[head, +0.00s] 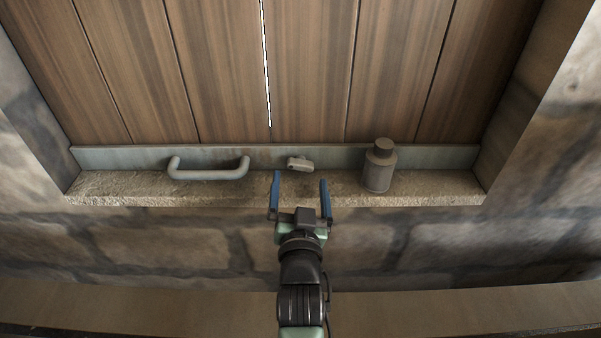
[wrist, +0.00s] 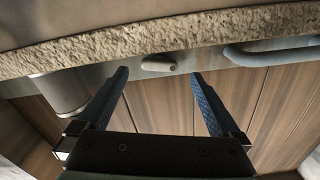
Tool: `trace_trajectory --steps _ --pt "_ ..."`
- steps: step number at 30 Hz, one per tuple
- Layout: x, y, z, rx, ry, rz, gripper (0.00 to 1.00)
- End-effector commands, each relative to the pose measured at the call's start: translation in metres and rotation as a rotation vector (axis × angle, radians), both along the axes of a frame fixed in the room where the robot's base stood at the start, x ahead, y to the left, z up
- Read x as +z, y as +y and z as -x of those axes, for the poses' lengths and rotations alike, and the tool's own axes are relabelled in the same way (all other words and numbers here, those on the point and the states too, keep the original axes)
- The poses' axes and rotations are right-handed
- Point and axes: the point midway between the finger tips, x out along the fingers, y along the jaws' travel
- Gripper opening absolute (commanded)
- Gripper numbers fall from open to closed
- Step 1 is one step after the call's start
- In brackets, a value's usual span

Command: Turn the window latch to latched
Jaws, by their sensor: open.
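The window latch (head: 300,164) is a small grey-beige lever on the metal strip at the foot of the wooden boards. It lies nearly level, tilted slightly, with one end rounded. In the wrist view the latch (wrist: 158,63) shows between and beyond my fingertips. My gripper (head: 299,182) is open, its two blue fingers apart and pointing at the strip. The latch is ahead of the gap between them, and the fingers appear not to touch it. Nothing is held.
A grey bar handle (head: 208,170) is left of the latch, and a grey capped bottle (head: 379,168) stands on the stone sill (head: 440,194) to the right. Stone walls close both sides. The sill between handle and bottle is clear apart from my gripper.

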Motion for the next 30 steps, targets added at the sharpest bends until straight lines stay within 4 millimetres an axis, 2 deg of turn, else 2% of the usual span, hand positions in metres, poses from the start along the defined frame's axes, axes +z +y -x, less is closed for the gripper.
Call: trace_trajectory --steps 3,9,20,30 --pt "0.000 0.000 -0.018 0.001 -0.001 0.001 1.00" --pt "0.000 0.000 -0.035 0.000 -0.001 0.001 1.00" --pt "0.000 0.000 -0.039 -0.001 0.000 -0.001 1.00" --pt "0.000 0.000 -0.039 -0.001 0.000 -0.001 0.41"
